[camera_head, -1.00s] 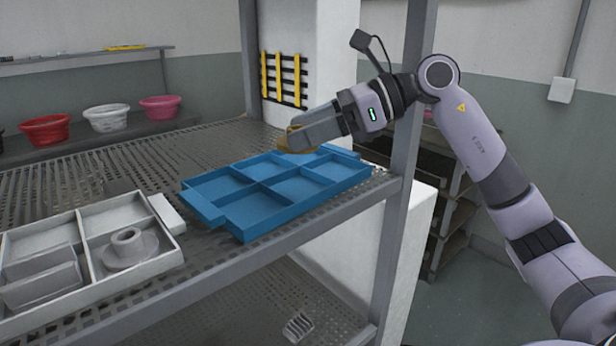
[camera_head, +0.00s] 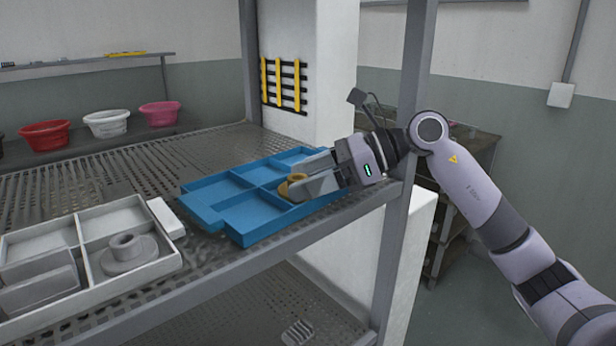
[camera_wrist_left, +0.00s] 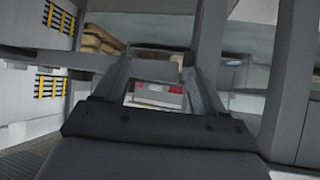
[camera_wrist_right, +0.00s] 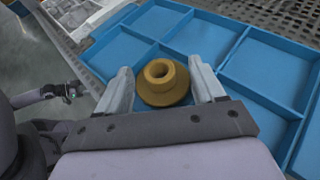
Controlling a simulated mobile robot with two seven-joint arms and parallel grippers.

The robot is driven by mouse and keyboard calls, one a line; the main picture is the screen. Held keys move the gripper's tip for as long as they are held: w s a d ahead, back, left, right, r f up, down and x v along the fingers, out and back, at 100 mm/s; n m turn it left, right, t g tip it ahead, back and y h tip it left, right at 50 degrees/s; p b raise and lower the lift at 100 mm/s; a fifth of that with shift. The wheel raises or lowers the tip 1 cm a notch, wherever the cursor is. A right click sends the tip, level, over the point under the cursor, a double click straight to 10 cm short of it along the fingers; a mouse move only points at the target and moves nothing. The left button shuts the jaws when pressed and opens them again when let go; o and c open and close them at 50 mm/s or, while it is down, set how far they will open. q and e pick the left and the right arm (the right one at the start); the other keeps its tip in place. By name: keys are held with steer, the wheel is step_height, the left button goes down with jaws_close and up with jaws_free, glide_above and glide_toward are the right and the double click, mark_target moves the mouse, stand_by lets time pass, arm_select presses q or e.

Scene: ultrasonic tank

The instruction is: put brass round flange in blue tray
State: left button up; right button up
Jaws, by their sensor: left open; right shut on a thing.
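The brass round flange (camera_head: 291,187) is between the fingers of my right gripper (camera_head: 308,186), at the right part of the blue tray (camera_head: 262,238). In the right wrist view the flange (camera_wrist_right: 163,82) shows its hub and centre hole, with a finger of my right gripper (camera_wrist_right: 163,88) on each side. The blue tray's compartments (camera_wrist_right: 265,66) lie beneath and beyond it. I cannot tell whether the flange touches the tray floor. My left gripper (camera_wrist_left: 158,75) is open and empty in the left wrist view and is out of the head view.
A white tray (camera_head: 130,275) at left holds a grey flange (camera_head: 128,252) and grey blocks. A shelf post (camera_head: 405,190) stands close to my right arm. Coloured bowls (camera_head: 107,123) stand on a back shelf. Bare perforated shelf lies behind the trays.

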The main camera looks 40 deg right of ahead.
steer(key=shift+f+b, duration=0.75)
steer(key=o, duration=1.3)
steer(key=shift+f, duration=0.1)
steer(key=shift+s+r+p, duration=0.1)
steer(key=shift+r+p, duration=0.75)
steer(key=shift+p, duration=0.1)
steer(key=shift+s+d+b, duration=0.5)
steer(key=shift+d+b, duration=0.35)
steer(key=shift+b, duration=0.05)
steer(key=b+v, duration=0.1)
steer(key=v, duration=0.2)
steer(key=b+v, duration=0.1)
steer(key=v, duration=0.6)
steer(key=shift+r+b, duration=0.4)
steer(key=shift+r, duration=0.05)
steer(key=shift+w+a, duration=0.1)
